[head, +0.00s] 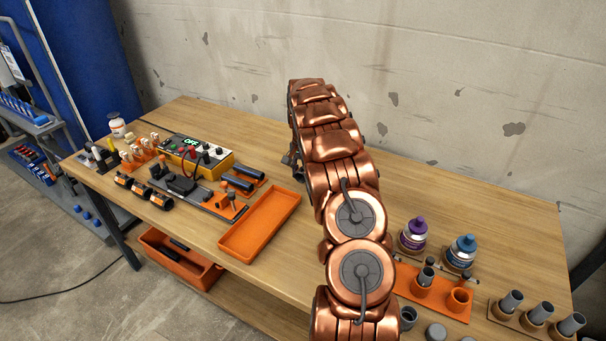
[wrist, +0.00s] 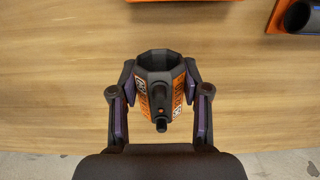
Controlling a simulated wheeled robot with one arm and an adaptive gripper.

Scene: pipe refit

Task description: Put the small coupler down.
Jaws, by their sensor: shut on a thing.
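My gripper (wrist: 159,78) is shut on the small coupler (wrist: 160,92), a dark grey, faceted hollow piece with orange labelled sides and a dark knob on its near side. One finger presses it from the left and one from the right. Its open end faces the wrist camera. Bare wooden bench top (wrist: 60,80) shows around it; I cannot tell how high above the wood it is. In the head view my copper arm hides the coupler and nearly all of my gripper.
An empty orange tray (head: 260,222) lies left of my arm. Right of my arm are purple (head: 413,236) and blue (head: 460,253) capped jars and a pipe holder (head: 538,322). The back right bench is clear.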

